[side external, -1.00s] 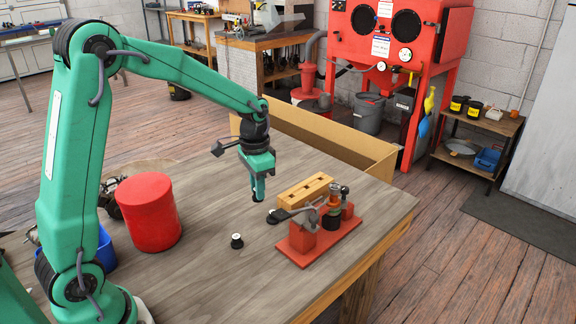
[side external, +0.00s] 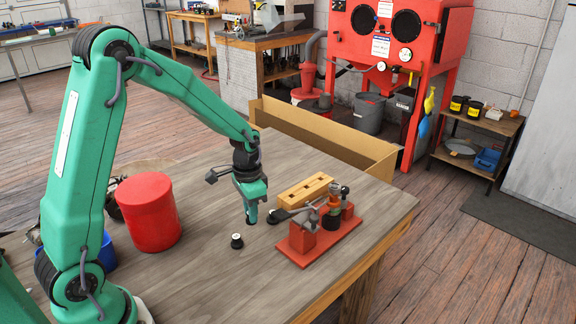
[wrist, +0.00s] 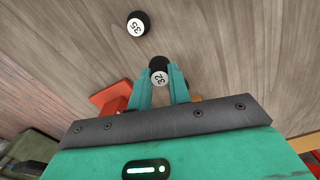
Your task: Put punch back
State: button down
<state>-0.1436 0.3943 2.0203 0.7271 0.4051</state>
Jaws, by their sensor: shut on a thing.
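My gripper (side external: 251,214) is low over the wooden table. In the wrist view its two green fingers (wrist: 160,84) are shut on a black round piece with a white top marked 32 (wrist: 158,64). I cannot tell whether this piece touches the table. A second black piece marked 35 (wrist: 138,23) stands apart from the fingers; it also shows in the side view (side external: 237,241), left of and nearer than my gripper. A wooden block with openings in its top (side external: 303,190) lies to the right of my gripper. I cannot tell which piece is the punch.
A red-based bench tool (side external: 318,240) with a lever and dark knob stands right of my gripper, in front of the block. A red canister (side external: 149,212) stands at left, with a blue container (side external: 106,250) behind my arm. The table front is clear.

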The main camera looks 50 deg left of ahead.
jog(key=shift+f, duration=2.1)
jog(key=shift+f, duration=0.1)
jog(key=c, duration=1.3)
grip_release()
notch_tip(320, 180, up, 12)
